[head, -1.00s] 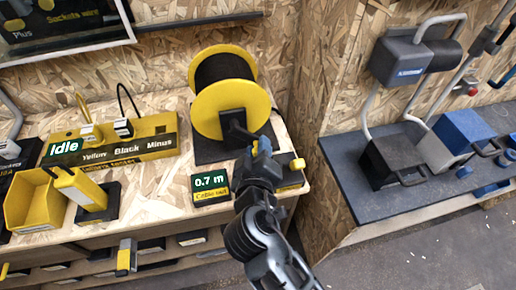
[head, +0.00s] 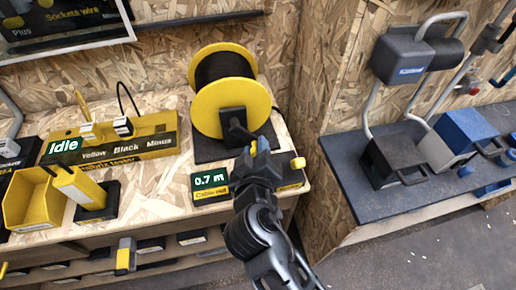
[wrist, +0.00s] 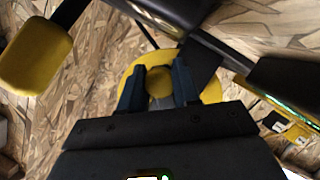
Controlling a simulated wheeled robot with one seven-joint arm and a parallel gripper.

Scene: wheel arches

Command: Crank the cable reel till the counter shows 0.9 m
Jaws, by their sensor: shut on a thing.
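The cable reel (head: 225,108) has yellow flanges and dark cable, and stands on a dark base at the right end of the bench. Its black crank arm (head: 240,133) points down and right from the hub. My gripper (head: 257,148) is at the end of this crank, in front of the reel. In the wrist view my gripper (wrist: 159,88) has its blue fingers on either side of the round yellow crank knob (wrist: 159,82), shut on it. The counter (head: 209,180) at the bench's front edge reads 0.7 m.
A yellow knob (head: 298,163) on a dark base sits just right of my gripper. The yellow tester (head: 115,140), showing "Idle", and a yellow bin (head: 30,203) are to the left. A wooden wall and a grey side bench (head: 345,165) lie to the right.

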